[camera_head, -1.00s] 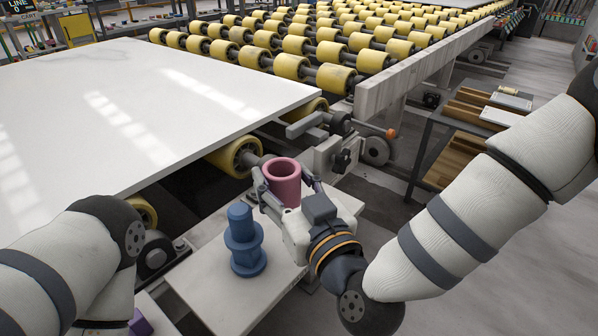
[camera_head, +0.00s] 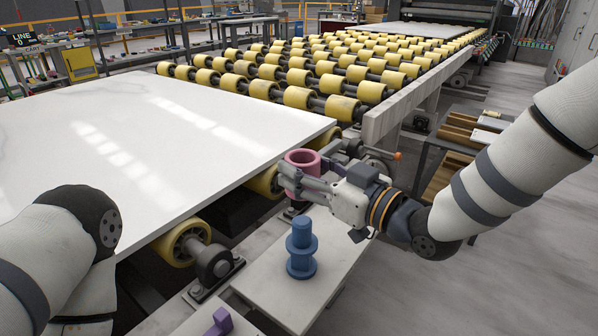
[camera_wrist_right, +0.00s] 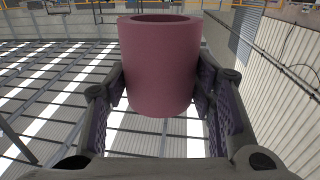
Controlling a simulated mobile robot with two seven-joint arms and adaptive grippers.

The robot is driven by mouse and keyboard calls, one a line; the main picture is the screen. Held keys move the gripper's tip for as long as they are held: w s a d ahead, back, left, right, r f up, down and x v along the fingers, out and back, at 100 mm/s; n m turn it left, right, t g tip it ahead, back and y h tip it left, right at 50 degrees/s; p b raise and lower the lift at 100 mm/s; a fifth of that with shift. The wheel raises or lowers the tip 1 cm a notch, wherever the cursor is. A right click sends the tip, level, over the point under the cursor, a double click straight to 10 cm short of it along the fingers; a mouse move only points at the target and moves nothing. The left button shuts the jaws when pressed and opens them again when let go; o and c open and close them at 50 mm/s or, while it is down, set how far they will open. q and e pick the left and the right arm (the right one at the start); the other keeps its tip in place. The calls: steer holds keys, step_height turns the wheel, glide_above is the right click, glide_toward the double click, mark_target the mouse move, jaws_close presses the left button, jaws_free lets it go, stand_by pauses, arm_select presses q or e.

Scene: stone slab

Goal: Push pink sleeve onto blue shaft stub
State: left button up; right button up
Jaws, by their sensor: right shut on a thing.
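The pink sleeve (camera_head: 303,161) is a hollow cylinder with its open top facing up. My right gripper (camera_head: 304,184) is shut on it and holds it raised behind the blue shaft stub. The sleeve also shows in the right wrist view (camera_wrist_right: 160,65), upright between the two fingers (camera_wrist_right: 160,100). The blue shaft stub (camera_head: 301,249) stands upright on a light bench top (camera_head: 270,290), with a wide collar partway up and a flanged base. The sleeve is apart from the stub. My left arm is at the left edge, and its gripper is out of view.
A large white slab (camera_head: 130,150) lies on yellow rollers (camera_head: 305,97) to the left and behind. Its edge is close to the sleeve. A purple piece (camera_head: 219,322) is at the bottom of the picture. A wooden-shelved cart (camera_head: 455,150) stands at the right.

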steer(key=shift+r, duration=0.1)
steer(key=b, duration=0.1)
glide_above(310, 229)
steer(key=shift+w+a+f, duration=0.1)
steer(key=shift+a+f, duration=0.05)
steer(key=shift+f, duration=0.9)
steer(key=shift+w+a+f, duration=0.1)
steer(key=shift+a+f, duration=0.05)
steer(key=shift+f, duration=0.85)
steer(key=shift+w+a+f, duration=0.1)
steer(key=shift+a+f, duration=0.05)
steer(key=shift+f, duration=0.9)
arm_select(q)
steer(key=shift+s+f+g, duration=0.4)
steer(key=shift+s+f, duration=0.45)
steer(key=shift+w+r, duration=0.1)
arm_select(e)
steer(key=shift+r, duration=0.15)
arm_select(q)
steer(key=shift+w+r, duration=0.2)
steer(key=shift+w, duration=0.05)
steer(key=shift+s+f+g+b, duration=0.3)
steer(key=shift+s+f+b, duration=0.75)
steer(key=shift+s+f, duration=0.3)
arm_select(e)
steer(key=shift+f, duration=3.65)
steer(key=o, duration=1.3)
